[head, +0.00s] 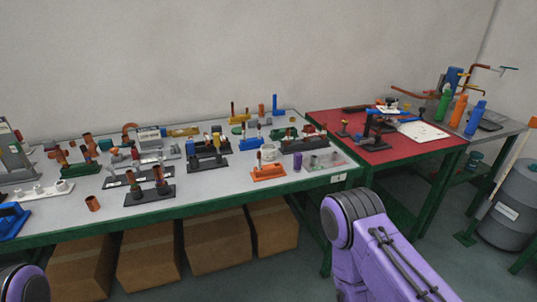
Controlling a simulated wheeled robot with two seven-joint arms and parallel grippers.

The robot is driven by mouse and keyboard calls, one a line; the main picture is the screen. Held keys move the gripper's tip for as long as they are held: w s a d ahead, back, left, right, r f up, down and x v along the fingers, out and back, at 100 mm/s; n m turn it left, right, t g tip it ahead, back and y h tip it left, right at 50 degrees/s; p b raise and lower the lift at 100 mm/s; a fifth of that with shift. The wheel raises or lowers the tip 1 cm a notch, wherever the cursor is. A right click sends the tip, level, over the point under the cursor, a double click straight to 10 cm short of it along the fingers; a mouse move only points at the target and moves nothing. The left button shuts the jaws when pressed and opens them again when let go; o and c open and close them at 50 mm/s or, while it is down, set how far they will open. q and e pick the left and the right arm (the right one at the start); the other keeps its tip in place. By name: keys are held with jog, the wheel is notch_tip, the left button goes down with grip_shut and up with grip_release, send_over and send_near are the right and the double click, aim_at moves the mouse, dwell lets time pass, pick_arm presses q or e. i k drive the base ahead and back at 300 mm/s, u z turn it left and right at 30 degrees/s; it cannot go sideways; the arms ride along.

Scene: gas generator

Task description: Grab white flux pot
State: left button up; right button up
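A small white pot (268,153) stands on the long grey-topped table, right of the middle, just behind an orange stand (268,172). It looks like the white flux pot, but its label is too small to read. Something thin and brown rises at its left side. Neither of my grippers shows in the head view. Only purple parts of my arms show, one at the lower right and a small piece at the lower left corner, both in front of the table. Nothing of mine touches the pot.
Black tool stands (150,194) and other small parts crowd the grey table (225,187). A purple cylinder (297,161) stands right of the pot. A red-topped bench (385,155) adjoins at right. Cardboard boxes (217,240) sit underneath. The front table strip is mostly clear.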

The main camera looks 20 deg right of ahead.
aim_at(269, 152)
jog(key=z, duration=0.4)
jog(key=k, duration=0.55)
jog(key=z, duration=1.6)
jog(key=i, duration=1.6)
jog(key=u, duration=1)
jog(key=i, duration=0.55)
jog(key=u, duration=0.55)
